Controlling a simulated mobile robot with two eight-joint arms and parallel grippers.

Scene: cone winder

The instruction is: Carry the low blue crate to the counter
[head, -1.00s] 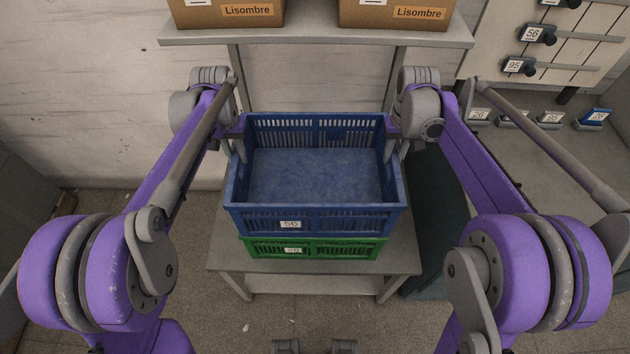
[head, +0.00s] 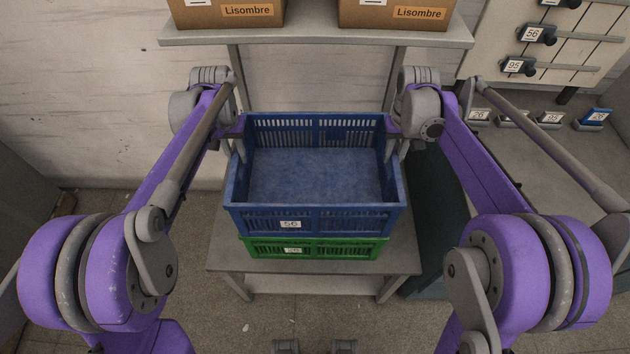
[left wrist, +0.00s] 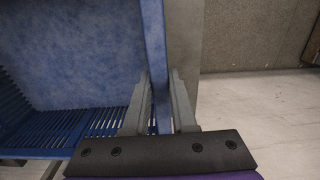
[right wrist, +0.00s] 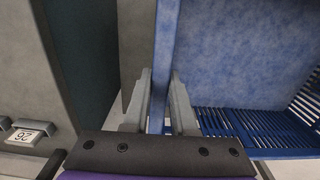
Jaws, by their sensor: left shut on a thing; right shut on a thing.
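The low blue crate (head: 315,218) is empty, with slotted walls and a white label reading 56 on its front. It sits above a green crate (head: 340,249) on a grey stand; whether the two still touch I cannot tell. My left gripper (head: 240,150) is shut on the crate's left wall, and the left wrist view shows its fingers (left wrist: 160,105) on either side of the wall. My right gripper (head: 390,150) is shut on the right wall, as the right wrist view (right wrist: 158,105) also shows. The counter (head: 560,155) is at the right.
The grey stand (head: 230,262) has an upper shelf (head: 310,37) holding two cardboard boxes (head: 225,14) (head: 392,14) behind the crate. A panel with numbered knobs (head: 590,45) stands above the counter. Small numbered holders (head: 592,119) line the counter's back. A dark teal surface (head: 435,220) lies between stand and counter.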

